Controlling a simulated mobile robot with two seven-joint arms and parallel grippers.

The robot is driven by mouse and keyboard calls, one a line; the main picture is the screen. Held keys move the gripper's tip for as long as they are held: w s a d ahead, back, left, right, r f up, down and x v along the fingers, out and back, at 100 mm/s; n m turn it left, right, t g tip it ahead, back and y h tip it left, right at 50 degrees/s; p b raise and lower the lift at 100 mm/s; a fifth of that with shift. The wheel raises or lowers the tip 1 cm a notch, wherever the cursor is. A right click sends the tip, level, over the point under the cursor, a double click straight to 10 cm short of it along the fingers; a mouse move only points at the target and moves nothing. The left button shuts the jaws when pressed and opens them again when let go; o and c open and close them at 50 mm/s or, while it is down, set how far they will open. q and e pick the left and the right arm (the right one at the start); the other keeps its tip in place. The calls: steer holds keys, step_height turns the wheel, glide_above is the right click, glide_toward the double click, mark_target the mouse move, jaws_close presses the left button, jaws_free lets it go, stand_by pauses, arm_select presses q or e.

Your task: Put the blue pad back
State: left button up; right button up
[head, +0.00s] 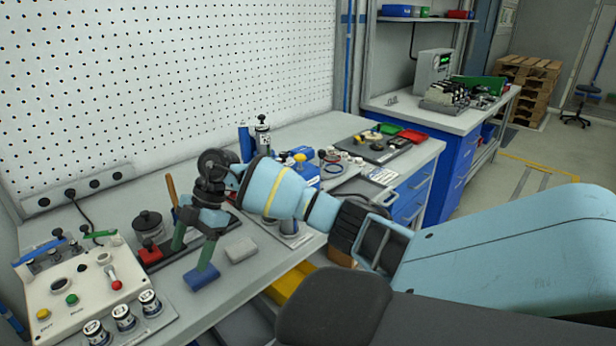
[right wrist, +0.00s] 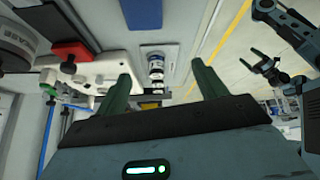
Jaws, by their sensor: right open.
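The blue pad (head: 201,277) lies on the grey bench near its front edge in the head view. It also shows at the top of the right wrist view (right wrist: 142,13). My right gripper (head: 193,250) is open, its green fingers pointing down, one of them overlapping the pad's upper edge in the head view. I cannot tell whether that finger touches the pad. In the right wrist view, nothing is between the right gripper's fingers (right wrist: 162,90). What seems to be my left gripper (right wrist: 267,65) is small at the right of that view; its opening is unclear.
A grey block (head: 241,250) lies right of the pad. A red block (head: 150,253) and a dark pot (head: 148,224) stand behind-left. A white control box (head: 85,283) with several jars is at the left. A dark tray (head: 226,235) lies behind the gripper.

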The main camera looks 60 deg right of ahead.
steer(key=s+a+f+n+y, duration=0.1)
steer(key=a, duration=0.3)
steer(key=s+a+f+n+y, duration=0.1)
steer(key=a+y, duration=0.1)
steer(key=a, duration=0.2)
steer(key=s+a+f+n+y, duration=0.1)
steer(key=a, duration=0.3)
steer(key=shift+s+a+f+y, duration=0.1)
steer(key=shift+s+f+y, duration=0.2)
steer(key=shift+s, duration=0.05)
steer(key=s+a+r+m+t+y, duration=0.25)
steer(key=s+a+t+y, duration=0.55)
steer(key=a, duration=0.4)
steer(key=s+d+f+m+t+h, duration=0.3)
steer(key=s+d+f+m+h, duration=0.15)
steer(key=f+m+h, duration=0.35)
steer(key=s+d+f+m+t+h, duration=0.35)
steer(key=s+f+m+h, duration=0.2)
steer(key=f, duration=0.35)
steer(key=s+d+f+m+g+h, duration=0.1)
steer(key=s+f+g, duration=0.3)
steer(key=s+f, duration=0.2)
steer(key=s+d+f+m+g+h, duration=0.1)
steer(key=s+f+g+h, duration=0.1)
steer(key=s+f, duration=0.4)
steer(key=s+g, duration=0.1)
steer(key=s, duration=0.4)
steer(key=shift+d+f+m+g, duration=0.3)
steer(key=shift+m+g, duration=0.05)
steer(key=shift+m, duration=0.05)
